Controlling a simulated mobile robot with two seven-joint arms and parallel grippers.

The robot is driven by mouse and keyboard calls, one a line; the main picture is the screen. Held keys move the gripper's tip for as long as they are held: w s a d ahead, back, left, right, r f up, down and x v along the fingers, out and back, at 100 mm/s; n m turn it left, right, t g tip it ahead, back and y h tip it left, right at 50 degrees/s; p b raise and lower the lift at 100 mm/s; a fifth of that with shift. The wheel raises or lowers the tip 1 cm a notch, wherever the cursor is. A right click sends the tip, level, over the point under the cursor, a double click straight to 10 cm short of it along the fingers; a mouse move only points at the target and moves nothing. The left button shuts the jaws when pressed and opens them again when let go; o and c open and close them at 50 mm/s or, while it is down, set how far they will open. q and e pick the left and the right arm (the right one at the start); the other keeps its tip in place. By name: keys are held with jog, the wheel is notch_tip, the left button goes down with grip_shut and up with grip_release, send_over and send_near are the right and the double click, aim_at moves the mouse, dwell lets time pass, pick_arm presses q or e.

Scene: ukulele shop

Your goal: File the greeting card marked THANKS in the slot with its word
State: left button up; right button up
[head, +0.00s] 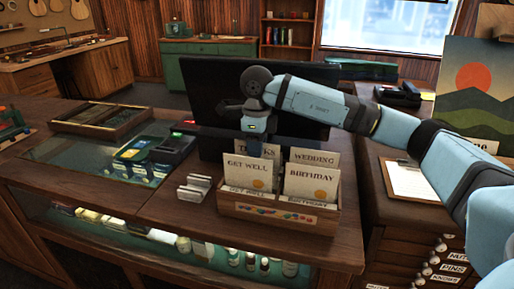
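The card marked THANKS (268,151) stands upright at the back left of the wooden card rack (264,214), its word partly covered by my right gripper. My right gripper (255,147) points down right at this card's top edge. Its fingertips are too small and dark to tell whether they are open or shut on the card. A GET WELL card (249,174) stands in front of it. A BIRTHDAY card (312,183) stands at the front right, with a WEDDING card (315,158) behind. Front slot labels read GET WELL and BIRTHDAY; back labels are hidden. My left gripper is out of view.
A small metal holder (193,188) stands left of the rack on the wooden counter (160,211). A dark monitor (208,90) rises behind the rack. A card terminal (174,149) is farther left. A clipboard (409,180) lies on the right cabinet.

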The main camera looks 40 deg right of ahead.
notch_tip(320, 180, up, 13)
dwell(0.3)
dwell(0.6)
